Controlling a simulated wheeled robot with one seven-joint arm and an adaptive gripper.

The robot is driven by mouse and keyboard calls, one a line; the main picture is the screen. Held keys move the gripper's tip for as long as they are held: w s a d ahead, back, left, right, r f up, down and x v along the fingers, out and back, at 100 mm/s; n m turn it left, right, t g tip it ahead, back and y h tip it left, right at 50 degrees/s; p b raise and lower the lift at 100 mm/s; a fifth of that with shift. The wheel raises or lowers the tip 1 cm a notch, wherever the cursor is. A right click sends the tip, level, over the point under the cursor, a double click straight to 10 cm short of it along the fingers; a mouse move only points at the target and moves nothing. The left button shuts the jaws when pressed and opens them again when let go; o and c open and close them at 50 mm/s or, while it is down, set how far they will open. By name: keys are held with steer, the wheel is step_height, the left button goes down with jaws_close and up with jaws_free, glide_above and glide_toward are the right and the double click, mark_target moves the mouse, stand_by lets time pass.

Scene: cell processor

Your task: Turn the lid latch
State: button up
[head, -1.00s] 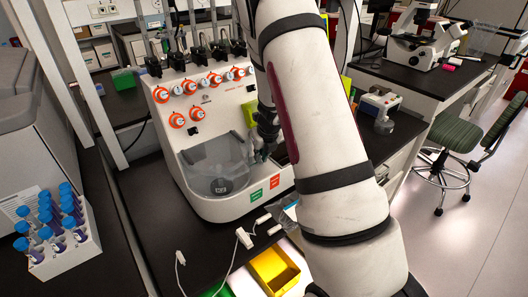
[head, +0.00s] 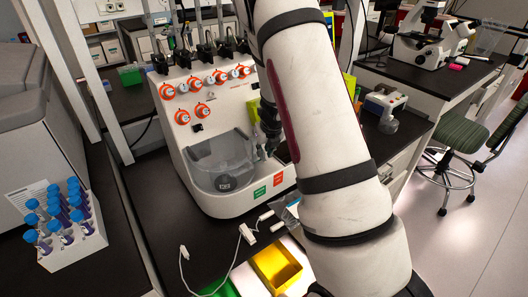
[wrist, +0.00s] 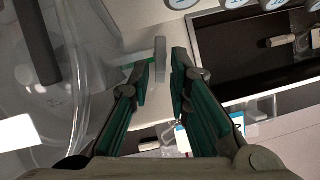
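The white cell processor (head: 225,112) stands on the dark bench with a clear round chamber (head: 222,162) at its front. In the wrist view the clear lid (wrist: 85,60) fills the left side. A small grey upright tab, which looks like the lid latch (wrist: 160,50), shows between the tips of my gripper (wrist: 163,68). My gripper is open, with a finger on each side of the tab; I cannot tell whether either touches it. In the head view my gripper (head: 270,135) is at the chamber's right side, partly hidden by my arm.
Orange-ringed knobs (head: 183,117) are on the processor's upper front. A white rack (head: 75,248) of blue-capped tubes stands at the left. A yellow tray (head: 277,268) and white cable (head: 235,262) lie in front. A stool (head: 457,135) stands at the right.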

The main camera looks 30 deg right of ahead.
steer(key=d+v, duration=0.1)
steer(key=v, duration=0.9)
steer(key=shift+s+a+r, duration=0.2)
steer(key=shift+a+r, duration=0.1)
steer(key=shift+a, duration=0.2)
